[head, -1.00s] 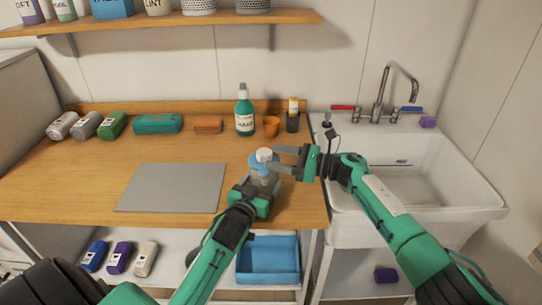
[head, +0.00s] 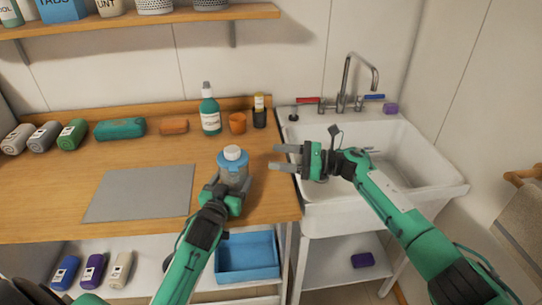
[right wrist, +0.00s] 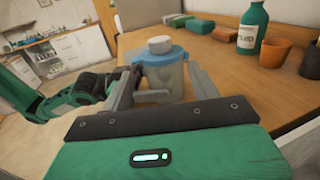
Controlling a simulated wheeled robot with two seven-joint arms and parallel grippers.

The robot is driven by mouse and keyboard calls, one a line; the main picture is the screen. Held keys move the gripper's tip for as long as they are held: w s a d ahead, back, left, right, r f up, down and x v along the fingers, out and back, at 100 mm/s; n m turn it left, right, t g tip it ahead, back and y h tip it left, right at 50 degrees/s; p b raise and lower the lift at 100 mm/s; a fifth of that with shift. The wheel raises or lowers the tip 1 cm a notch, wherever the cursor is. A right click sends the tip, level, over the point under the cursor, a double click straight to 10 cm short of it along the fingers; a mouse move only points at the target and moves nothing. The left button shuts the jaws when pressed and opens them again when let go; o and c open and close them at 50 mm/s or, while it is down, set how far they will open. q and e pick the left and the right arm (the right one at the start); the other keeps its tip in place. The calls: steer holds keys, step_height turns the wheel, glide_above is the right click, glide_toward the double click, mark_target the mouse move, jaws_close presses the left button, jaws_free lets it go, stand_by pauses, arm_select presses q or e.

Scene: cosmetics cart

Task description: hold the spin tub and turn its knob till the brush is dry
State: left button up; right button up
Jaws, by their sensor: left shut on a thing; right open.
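The spin tub (head: 233,169) stands on the wooden counter near its front edge, with a clear body, a blue lid and a white knob (head: 232,153) on top. My left gripper (head: 228,186) is shut on the tub's body from the front. My right gripper (head: 281,158) is open and empty, to the right of the tub and apart from it. In the right wrist view the tub (right wrist: 160,77) shows beyond the right gripper's fingers (right wrist: 162,95), with the knob upright on top. I cannot make out a brush inside the tub.
A grey mat (head: 140,193) lies left of the tub. Behind stand a green bottle (head: 210,114), an orange cup (head: 237,123) and a dark jar with a yellow top (head: 259,114). The white sink (head: 400,165) is at right. A blue tray (head: 247,257) sits below.

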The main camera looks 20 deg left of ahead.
steer(key=s+a+m+t, duration=0.2)
steer(key=m+t, duration=0.1)
steer(key=t, duration=0.2)
steer(key=s+a+r+m+t+h, duration=0.1)
steer(key=s+a+m+t, duration=0.2)
steer(key=t, duration=0.2)
steer(key=s+a+r+m+t+h, duration=0.1)
steer(key=s+a+m+t, duration=0.1)
steer(key=t, duration=0.4)
steer(key=shift+s+a+m, duration=0.35)
steer(key=shift+s+m, duration=0.25)
steer(key=shift+m, duration=0.5)
steer(key=m+t+h, duration=0.3)
steer(key=h, duration=0.2)
glide_toward(233, 155)
steer(key=x, duration=1)
steer(key=shift+w+a+f, duration=0.1)
steer(key=shift+w+a, duration=0.1)
steer(key=c, duration=1)
